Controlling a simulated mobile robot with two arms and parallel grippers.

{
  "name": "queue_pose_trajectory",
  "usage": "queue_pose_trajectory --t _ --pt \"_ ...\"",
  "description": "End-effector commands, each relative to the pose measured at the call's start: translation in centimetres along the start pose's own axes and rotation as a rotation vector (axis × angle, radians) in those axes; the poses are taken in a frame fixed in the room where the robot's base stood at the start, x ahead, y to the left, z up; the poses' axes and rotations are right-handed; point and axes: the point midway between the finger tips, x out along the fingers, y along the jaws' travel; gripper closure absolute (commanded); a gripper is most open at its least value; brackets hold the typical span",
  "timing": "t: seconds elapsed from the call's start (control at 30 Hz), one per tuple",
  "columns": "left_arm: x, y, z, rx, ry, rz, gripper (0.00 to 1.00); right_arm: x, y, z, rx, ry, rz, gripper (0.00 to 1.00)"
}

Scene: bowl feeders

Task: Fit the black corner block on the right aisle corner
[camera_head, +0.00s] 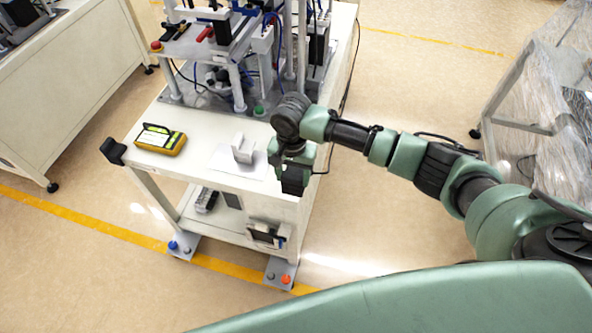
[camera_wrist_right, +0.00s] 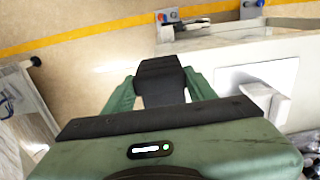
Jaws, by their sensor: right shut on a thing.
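My right gripper (camera_head: 292,166) is shut on a black corner block (camera_head: 293,183) at the right aisle corner of the white bench (camera_head: 190,172). In the right wrist view the block (camera_wrist_right: 160,69) sits between the green fingers of the gripper (camera_wrist_right: 161,84), with the bench to its right. The block hides the corner itself; I cannot tell whether it touches the bench. A similar black block (camera_head: 113,150) is on the left aisle corner. My left gripper is not in view.
A white bracket (camera_head: 243,150) stands on a pale sheet (camera_head: 228,165) close to my right gripper. A yellow meter (camera_head: 161,140) lies farther left. The feeder frame (camera_head: 237,85) stands behind. Open floor lies right of the bench.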

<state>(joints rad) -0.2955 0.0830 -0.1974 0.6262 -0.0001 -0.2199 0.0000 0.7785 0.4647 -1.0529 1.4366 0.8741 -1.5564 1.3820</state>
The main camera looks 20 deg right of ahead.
Motion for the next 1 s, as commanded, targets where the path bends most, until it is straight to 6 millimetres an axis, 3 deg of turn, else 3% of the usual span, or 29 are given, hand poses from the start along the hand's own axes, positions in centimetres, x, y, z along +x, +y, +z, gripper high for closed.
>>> queue_pose_trajectory --t 0.17,0.67,1.0 --pt "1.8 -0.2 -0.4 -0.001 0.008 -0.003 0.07 1.5 0.1 -0.1 0.001 0.001 0.001 0.83" --pt "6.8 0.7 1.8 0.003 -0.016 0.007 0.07 5.7 0.1 -0.1 -0.001 0.002 0.0 0.83" --pt "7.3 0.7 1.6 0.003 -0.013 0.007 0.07 8.7 0.0 0.1 0.001 -0.002 0.001 0.83"
